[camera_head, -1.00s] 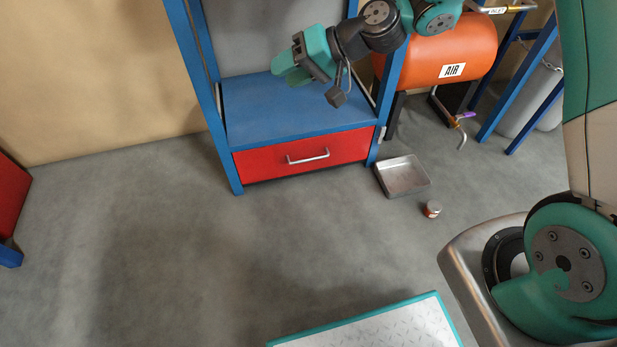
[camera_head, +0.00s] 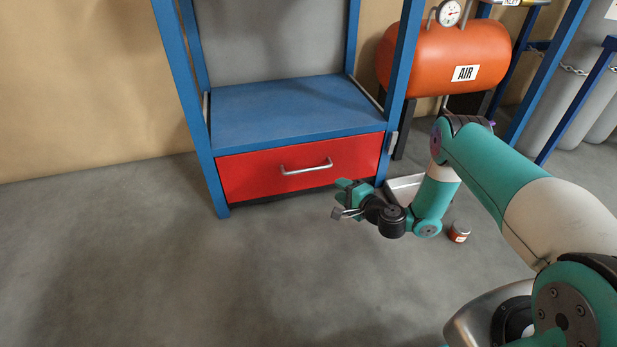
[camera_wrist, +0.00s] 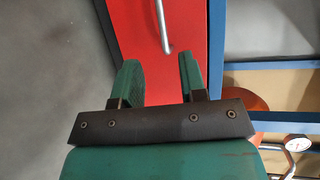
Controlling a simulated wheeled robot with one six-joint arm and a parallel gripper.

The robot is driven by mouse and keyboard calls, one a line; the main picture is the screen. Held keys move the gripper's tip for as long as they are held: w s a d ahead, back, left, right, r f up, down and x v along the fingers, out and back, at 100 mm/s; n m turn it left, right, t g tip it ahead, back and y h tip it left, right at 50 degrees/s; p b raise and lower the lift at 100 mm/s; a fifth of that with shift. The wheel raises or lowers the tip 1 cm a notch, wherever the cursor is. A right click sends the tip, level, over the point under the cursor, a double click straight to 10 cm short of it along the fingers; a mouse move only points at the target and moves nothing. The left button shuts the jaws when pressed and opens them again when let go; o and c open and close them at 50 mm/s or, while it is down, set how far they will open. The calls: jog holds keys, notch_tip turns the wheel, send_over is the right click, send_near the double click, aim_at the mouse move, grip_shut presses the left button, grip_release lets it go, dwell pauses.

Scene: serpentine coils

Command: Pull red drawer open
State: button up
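The red drawer (camera_head: 245,176) sits shut under the blue shelf of a blue frame. Its silver bar handle (camera_head: 307,169) runs across the middle of its front. My gripper (camera_head: 341,196) is in front of the drawer, lower than the handle and to its right, apart from it. In the wrist view my gripper (camera_wrist: 158,78) is open with two green fingers and nothing between them. Beyond the fingertips the handle (camera_wrist: 162,25) stands lengthwise against the red drawer front (camera_wrist: 133,28), roughly in line with the gap.
A metal tray (camera_head: 404,188) lies on the floor right of the drawer, partly behind my arm. A small red and white can (camera_head: 459,232) stands near it. An orange air tank (camera_head: 448,58) is behind. The floor (camera_head: 150,250) at left is clear.

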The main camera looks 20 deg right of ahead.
aim_at(308, 170)
jog(key=shift+b+x, duration=4.75)
jog(key=shift+x, duration=3.3)
jog(key=shift+s, duration=0.1)
grip_shut()
